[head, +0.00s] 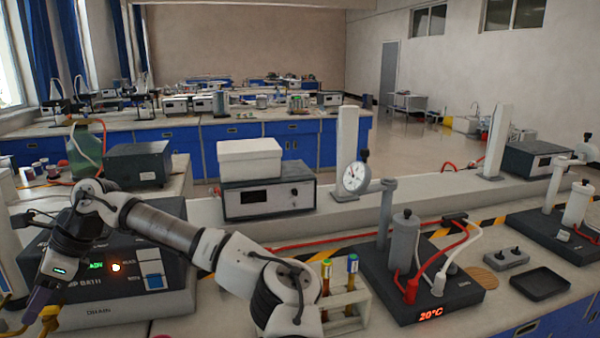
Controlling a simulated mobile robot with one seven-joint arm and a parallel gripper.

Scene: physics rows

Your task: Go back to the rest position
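My arm reaches in from the bottom middle, rises to the left and bends down at the left edge. My gripper (38,304) hangs at the lower left, low in front of the grey instrument box (115,272) with a green display. It is small, dark and partly cut off by the frame. I cannot tell whether its fingers are apart or whether anything is between them.
A white rack (346,310) with two capped tubes stands right beside my arm. A dark heater base (420,285) reading 20°C carries grey posts and red and white cables. A black tray (540,284) lies farther right. A dial gauge (356,177) stands behind.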

